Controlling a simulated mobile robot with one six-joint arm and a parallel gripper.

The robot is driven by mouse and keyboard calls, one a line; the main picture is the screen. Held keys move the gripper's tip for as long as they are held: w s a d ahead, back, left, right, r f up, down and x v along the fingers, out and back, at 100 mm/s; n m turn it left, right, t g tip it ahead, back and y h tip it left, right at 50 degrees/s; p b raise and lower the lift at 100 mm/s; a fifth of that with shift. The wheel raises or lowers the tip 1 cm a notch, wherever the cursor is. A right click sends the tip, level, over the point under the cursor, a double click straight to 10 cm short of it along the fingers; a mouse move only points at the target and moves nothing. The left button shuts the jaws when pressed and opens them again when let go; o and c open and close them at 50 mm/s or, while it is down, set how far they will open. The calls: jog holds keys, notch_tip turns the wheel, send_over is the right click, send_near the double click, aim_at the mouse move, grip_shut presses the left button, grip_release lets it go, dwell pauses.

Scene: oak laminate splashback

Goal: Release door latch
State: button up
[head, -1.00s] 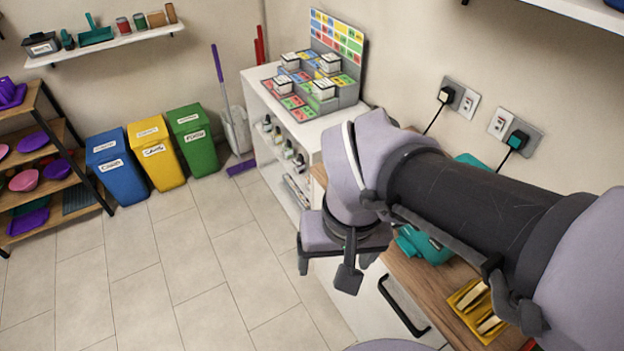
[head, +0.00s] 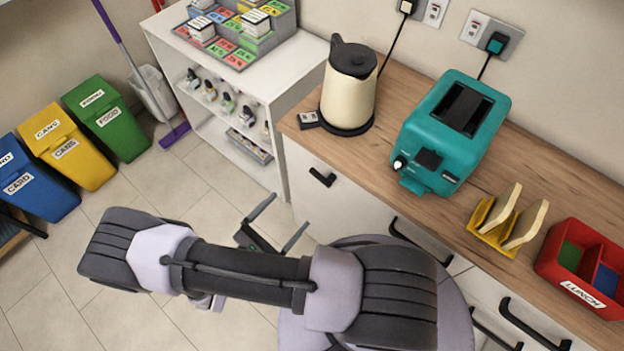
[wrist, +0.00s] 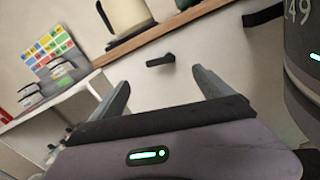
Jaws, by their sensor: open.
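A small black latch handle (head: 322,177) is on the white cabinet door (head: 345,207) under the left end of the counter. In the wrist view the latch handle (wrist: 160,61) lies just beyond the gap between my fingertips, slightly tilted. My gripper (head: 289,210) is open and empty, its fingers pointing up towards the door. In the wrist view my gripper (wrist: 160,77) has its two fingers well apart, one either side of the latch in the picture. No contact with the latch shows. The door looks closed.
The wooden counter (head: 400,192) above bears a cream kettle (head: 347,92), a teal toaster (head: 448,135), a yellow toast rack (head: 492,235) and a red lunch box (head: 585,268). A white shelf unit (head: 265,85) stands left of the door.

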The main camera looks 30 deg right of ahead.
aim_at(319, 179)
jog(key=b+x, duration=0.2)
jog(key=x, duration=1)
jog(key=shift+d+f, duration=0.1)
jog(key=shift+d, duration=0.1)
jog(key=shift+c, duration=0.2)
jog(key=c, duration=1.3)
jog(key=shift+w+f+n, duration=0.15)
jog(key=shift+f+n, duration=0.1)
jog(key=shift+n, duration=1.05)
jog(key=o, duration=1.3)
jog(key=shift+a, duration=0.1)
jog(key=shift+o, duration=0.2)
